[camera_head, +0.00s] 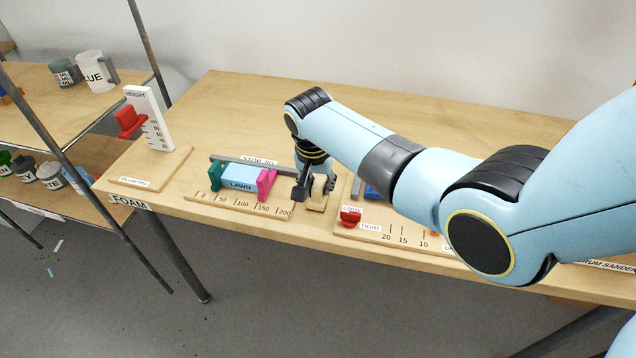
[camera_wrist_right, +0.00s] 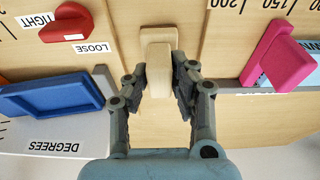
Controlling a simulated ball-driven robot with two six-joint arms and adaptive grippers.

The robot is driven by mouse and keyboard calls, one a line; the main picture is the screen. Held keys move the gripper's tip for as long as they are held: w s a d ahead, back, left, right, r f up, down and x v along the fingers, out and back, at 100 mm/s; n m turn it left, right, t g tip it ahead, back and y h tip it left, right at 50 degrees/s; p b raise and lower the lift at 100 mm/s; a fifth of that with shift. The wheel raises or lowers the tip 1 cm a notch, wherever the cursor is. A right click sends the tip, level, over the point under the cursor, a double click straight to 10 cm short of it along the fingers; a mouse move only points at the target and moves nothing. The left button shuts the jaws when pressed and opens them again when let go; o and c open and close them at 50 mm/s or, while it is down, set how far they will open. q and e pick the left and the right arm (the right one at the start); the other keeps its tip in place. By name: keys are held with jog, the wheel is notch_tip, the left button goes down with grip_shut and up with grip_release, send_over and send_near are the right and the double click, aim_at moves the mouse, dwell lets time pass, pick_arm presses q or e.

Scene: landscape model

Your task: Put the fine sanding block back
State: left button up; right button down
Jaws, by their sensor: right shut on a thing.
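A small beige block (camera_wrist_right: 158,62), which I take for the fine sanding block, is between the two fingers of my right gripper (camera_wrist_right: 157,82). In the head view the right gripper (camera_head: 312,192) points down at the table, between the two wooden boards. The fingers are shut on the block (camera_head: 318,198); its lower end looks close to the tabletop, but I cannot tell whether it touches. No lettering shows on it. My left gripper is not in view.
A stop jig board (camera_head: 270,209) with teal and pink stops (camera_head: 266,184) and a light blue "LAWN" block (camera_head: 240,177) lies left of the gripper. Right of it is a board with a red lever (camera_head: 350,216) and a blue part (camera_head: 372,192). A height gauge (camera_head: 150,118) stands far left.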

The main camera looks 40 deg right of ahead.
jog(key=shift+f, duration=0.1)
jog(key=c, duration=1)
grip_release()
jog(key=shift+c, duration=0.2)
